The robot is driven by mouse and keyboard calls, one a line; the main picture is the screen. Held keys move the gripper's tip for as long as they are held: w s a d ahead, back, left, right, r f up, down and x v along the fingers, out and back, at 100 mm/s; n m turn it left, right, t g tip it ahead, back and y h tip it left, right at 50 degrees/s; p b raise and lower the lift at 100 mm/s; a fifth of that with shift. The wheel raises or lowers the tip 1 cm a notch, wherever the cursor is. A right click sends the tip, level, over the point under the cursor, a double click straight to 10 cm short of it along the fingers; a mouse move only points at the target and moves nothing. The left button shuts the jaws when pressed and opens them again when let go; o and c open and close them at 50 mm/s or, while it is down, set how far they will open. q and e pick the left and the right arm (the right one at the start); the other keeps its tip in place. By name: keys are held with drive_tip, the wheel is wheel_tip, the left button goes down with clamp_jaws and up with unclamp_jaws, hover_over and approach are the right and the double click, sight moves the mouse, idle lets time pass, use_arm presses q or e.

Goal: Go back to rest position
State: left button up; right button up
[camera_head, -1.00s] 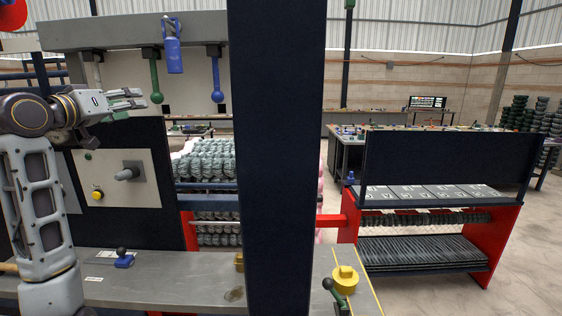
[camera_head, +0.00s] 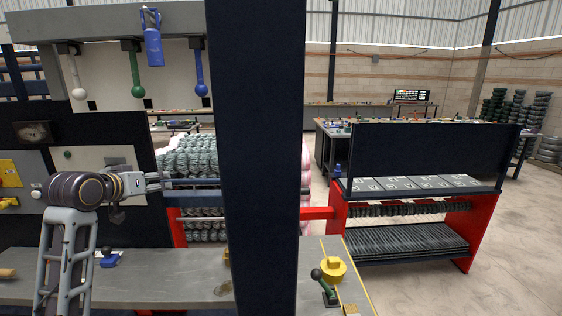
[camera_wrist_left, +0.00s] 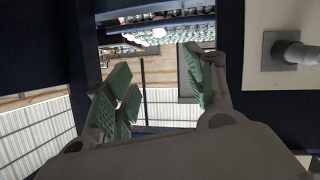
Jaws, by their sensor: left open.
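My left gripper (camera_head: 154,182) is in the left part of the head view, in front of the machine's dark panel and the opening with the wire coils. It points to the right and holds nothing. In the left wrist view, its green-padded fingers (camera_wrist_left: 160,95) stand wide apart with empty space between them. The gripper is above the grey work surface (camera_head: 170,272) and touches nothing that I can see. My right gripper is in neither view.
A dark post (camera_head: 262,160) stands right of my left gripper. White, green (camera_head: 137,90) and blue ball-ended levers hang above. A blue bottle (camera_head: 152,45) hangs there too. A red-sided rack (camera_head: 480,225) stands beyond.

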use_arm(q)
drive_tip(key=s+d+f+m+g, duration=0.1)
drive_tip(key=s+d+f+g, duration=0.15)
drive_tip(key=f, duration=0.55)
drive_tip(key=s+d+f+g, duration=0.15)
drive_tip(key=s+f, duration=0.25)
drive_tip(key=f, duration=0.4)
drive_tip(key=s+d+f+m+g, duration=0.1)
drive_tip(key=s+d+f, duration=0.25)
drive_tip(key=f, duration=0.55)
drive_tip(key=s+d+f+m+g+y, duration=0.1)
drive_tip(key=s+d+f+g, duration=0.15)
drive_tip(key=s+f, duration=0.75)
drive_tip(key=s+d+f+g, duration=0.25)
drive_tip(key=s+f, duration=0.35)
drive_tip(key=s, duration=0.7)
wheel_tip(320, 180, down, 32)
drive_tip(key=s+g, duration=0.1)
drive_tip(key=s, duration=0.1)
drive_tip(key=s+a+f+g, duration=0.1)
drive_tip(key=s+a+f, duration=0.2)
drive_tip(key=s+f, duration=1.8)
drive_tip(key=shift+s+m+y, duration=0.3)
drive_tip(key=shift+s+m, duration=0.1)
drive_tip(key=shift+s, duration=0.6)
